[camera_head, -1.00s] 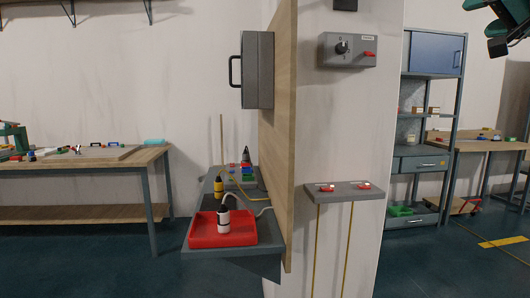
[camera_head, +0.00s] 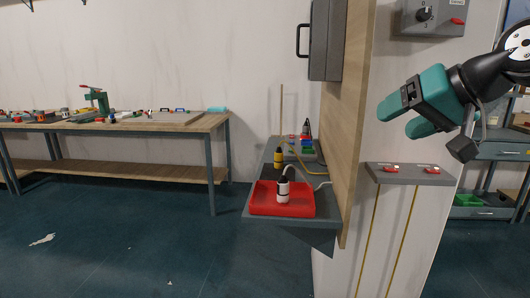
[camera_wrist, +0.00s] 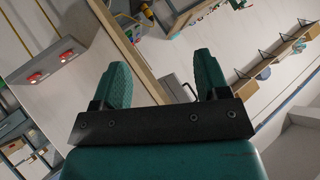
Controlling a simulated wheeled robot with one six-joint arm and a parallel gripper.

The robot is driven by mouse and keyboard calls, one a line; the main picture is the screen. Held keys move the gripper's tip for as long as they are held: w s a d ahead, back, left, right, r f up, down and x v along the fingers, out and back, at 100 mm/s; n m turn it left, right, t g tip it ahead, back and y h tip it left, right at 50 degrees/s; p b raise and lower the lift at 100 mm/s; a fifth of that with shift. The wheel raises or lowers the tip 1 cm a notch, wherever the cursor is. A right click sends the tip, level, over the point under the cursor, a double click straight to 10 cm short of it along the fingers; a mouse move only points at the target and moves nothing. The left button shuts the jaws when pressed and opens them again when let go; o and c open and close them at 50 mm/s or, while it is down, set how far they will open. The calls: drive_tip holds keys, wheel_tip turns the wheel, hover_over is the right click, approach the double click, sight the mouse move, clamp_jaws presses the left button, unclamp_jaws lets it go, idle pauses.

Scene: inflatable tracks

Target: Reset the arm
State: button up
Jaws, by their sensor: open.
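My gripper (camera_head: 398,117) shows at the right of the head view, with green fingers and a black wrist, raised in front of the white wall panel and pointing left. In the wrist view my gripper (camera_wrist: 162,82) has its two green fingers spread wide apart with nothing between them. It is open and empty.
A wooden partition (camera_head: 350,130) stands left of my gripper, with a grey cabinet (camera_head: 325,40) on it. A red tray (camera_head: 262,200) with a bottle (camera_head: 283,188) sits on a low shelf. The left floor is mostly clear.

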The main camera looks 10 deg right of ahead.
drive_tip(key=s+a+f+n+g, duration=0.4)
drive_tip(key=s+a+f, duration=0.3)
drive_tip(key=s, duration=0.3)
drive_tip(key=s+a+f+n+g+p, duration=0.1)
drive_tip(key=s+a+f+n+g, duration=0.3)
drive_tip(key=s+f, duration=0.4)
drive_tip(key=s+a+g, duration=0.1)
drive_tip(key=a, duration=0.1)
drive_tip(key=shift+s+a+f+g+h, duration=0.2)
drive_tip(key=shift+s+a+g+h, duration=0.1)
drive_tip(key=shift+s+a+h, duration=0.1)
